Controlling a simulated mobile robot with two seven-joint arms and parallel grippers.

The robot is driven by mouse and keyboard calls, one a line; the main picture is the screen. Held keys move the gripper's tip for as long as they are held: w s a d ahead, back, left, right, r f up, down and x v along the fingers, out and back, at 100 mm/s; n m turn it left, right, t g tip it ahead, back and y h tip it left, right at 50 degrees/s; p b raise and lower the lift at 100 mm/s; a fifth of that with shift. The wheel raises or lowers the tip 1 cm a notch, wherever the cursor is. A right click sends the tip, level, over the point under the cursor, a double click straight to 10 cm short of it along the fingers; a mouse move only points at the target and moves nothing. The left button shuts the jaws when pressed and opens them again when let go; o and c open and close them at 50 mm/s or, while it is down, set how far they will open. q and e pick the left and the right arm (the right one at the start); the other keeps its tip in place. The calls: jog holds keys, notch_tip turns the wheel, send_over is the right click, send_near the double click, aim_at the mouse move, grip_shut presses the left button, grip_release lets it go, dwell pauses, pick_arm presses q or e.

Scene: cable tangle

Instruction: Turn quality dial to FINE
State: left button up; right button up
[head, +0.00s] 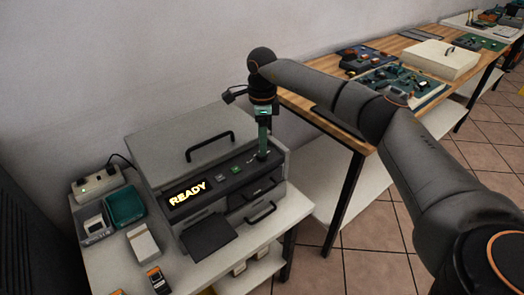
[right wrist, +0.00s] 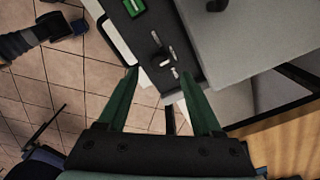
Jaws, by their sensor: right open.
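The grey machine (head: 205,165) stands on a white-topped table and has a dark control panel on its front. Its lit display (head: 188,194) reads READY. My right gripper (head: 263,155) points down over the right end of the panel and hides the dial there. In the right wrist view, the small black dial (right wrist: 161,58) shows with white marks beside it. My right gripper's green fingers (right wrist: 158,71) are open, with their tips on either side of the dial's line. I cannot tell whether they touch it. The dial's setting is too small to read. My left gripper is not in view.
A green button (head: 237,170) sits left of the gripper. A black handle (head: 209,146) rises from the machine's lid. A teal bin (head: 125,206), a grey bin (head: 93,226) and a power strip (head: 97,184) stand left. A wooden table (head: 318,108) stands close at right.

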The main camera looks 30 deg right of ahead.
jog(key=shift+f, duration=2.1)
jog(key=shift+c, duration=0.4)
grip_shut()
